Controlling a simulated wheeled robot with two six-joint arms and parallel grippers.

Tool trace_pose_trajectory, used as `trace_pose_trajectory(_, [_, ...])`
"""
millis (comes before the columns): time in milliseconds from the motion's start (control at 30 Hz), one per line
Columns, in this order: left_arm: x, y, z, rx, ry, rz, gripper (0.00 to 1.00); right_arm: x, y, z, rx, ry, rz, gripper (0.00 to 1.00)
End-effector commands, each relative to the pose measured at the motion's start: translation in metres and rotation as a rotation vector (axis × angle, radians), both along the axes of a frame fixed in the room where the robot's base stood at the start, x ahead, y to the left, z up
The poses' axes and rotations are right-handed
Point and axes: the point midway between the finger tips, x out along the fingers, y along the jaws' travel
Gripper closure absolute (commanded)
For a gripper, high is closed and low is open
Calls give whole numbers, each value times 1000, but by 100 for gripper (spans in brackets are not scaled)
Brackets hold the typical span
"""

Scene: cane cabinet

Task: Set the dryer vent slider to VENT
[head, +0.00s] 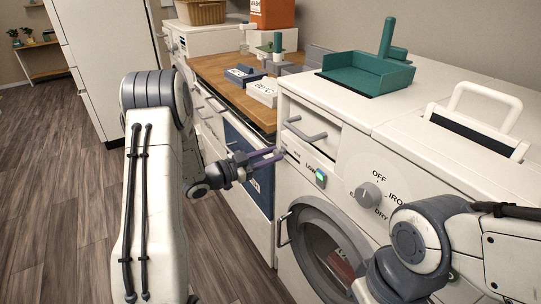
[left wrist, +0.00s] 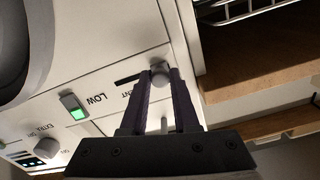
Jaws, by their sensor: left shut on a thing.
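The dryer vent slider is a small grey knob (left wrist: 159,74) at one end of a short dark slot (left wrist: 128,79) in the white front panel, in the left wrist view. Lettering beside the slot is partly hidden; I can read only "ENT". My left gripper (left wrist: 160,80) is shut on the knob, with a dark finger on either side. In the head view my left gripper (head: 277,156) reaches from the left to the panel of the dryer (head: 306,205), and the fingers hide the knob there. My right arm crosses the lower right of the head view; its gripper is out of view.
A green-lit LOW switch (head: 320,178) and a dial (head: 369,195) sit right of the slider. A drawer handle (head: 306,130) juts out above it. The round door (head: 335,250) is below. A teal tray (head: 367,72) stands on top.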

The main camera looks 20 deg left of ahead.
Motion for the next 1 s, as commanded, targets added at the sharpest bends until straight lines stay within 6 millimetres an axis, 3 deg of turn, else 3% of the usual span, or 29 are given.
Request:
trace_pose_trajectory(833, [0,1,0,0,0,2,100,0,0,0,0,0,0,100])
trace_pose_trajectory(1000, [-6,-18,0,-2,2,-4,100,0,0,-1,0,0,0,100])
